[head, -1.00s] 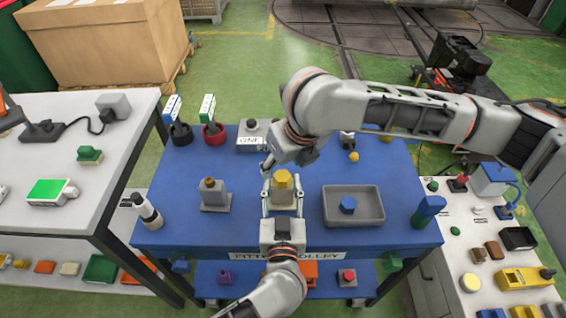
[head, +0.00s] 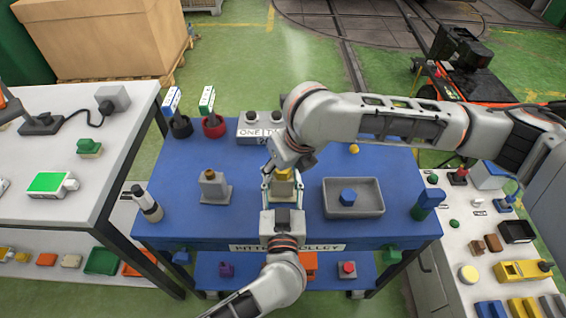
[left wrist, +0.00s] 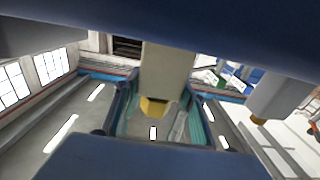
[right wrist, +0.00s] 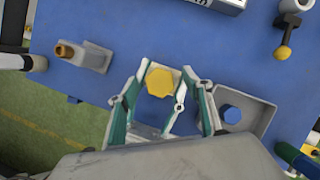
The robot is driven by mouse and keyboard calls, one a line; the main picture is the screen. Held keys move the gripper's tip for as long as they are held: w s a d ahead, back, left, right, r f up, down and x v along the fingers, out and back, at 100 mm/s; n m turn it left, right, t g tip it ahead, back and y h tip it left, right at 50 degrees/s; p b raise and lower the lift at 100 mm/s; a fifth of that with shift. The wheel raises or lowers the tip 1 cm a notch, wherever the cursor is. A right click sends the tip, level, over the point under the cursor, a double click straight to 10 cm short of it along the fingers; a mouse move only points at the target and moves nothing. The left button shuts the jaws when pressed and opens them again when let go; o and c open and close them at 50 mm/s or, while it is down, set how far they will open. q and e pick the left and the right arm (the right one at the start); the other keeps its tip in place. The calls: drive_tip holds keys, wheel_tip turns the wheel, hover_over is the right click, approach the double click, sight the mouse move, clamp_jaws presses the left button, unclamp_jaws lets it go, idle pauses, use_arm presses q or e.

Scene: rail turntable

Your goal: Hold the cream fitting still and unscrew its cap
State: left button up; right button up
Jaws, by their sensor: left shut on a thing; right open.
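The cream fitting (head: 283,202) stands upright near the front middle of the blue trolley top, with its yellow cap (head: 284,175) on top. My left gripper (head: 282,190) is shut on the fitting's body from the front. In the left wrist view the cream body (left wrist: 166,72) and yellow cap (left wrist: 152,107) show between its fingers. My right gripper (right wrist: 160,95) comes from above and is open. In the right wrist view the yellow six-sided cap (right wrist: 160,82) shows between its fingers; I cannot tell whether they touch it. In the head view my right wrist partly hides the cap.
A grey tray (head: 372,207) with a blue hex piece (head: 348,197) lies to the right. A grey fitting with a brown top (head: 213,187) stands to the left. A dark-and-white bottle (head: 146,203) and a blue-green piece (head: 428,205) stand near the side edges.

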drive_tip(key=c, duration=1.4)
drive_tip(key=n+y, duration=0.1)
drive_tip(key=n, duration=0.2)
drive_tip(key=n+g, duration=0.1)
drive_tip(key=n, duration=0.2)
drive_tip(key=shift+w+g+y, duration=0.1)
drive_tip(key=shift+g+y, duration=0.2)
drive_tip(key=shift+y, duration=0.1)
drive_tip(key=n+g, duration=0.1)
drive_tip(key=n, duration=0.3)
drive_tip(key=shift+n+g+y, duration=0.3)
drive_tip(key=shift+n+g, duration=0.1)
drive_tip(key=shift+a+n, duration=0.2)
drive_tip(key=shift+n, duration=0.2)
drive_tip(key=shift+d, duration=0.1)
drive_tip(key=shift+d, duration=0.1)
drive_tip(key=o, duration=1.3)
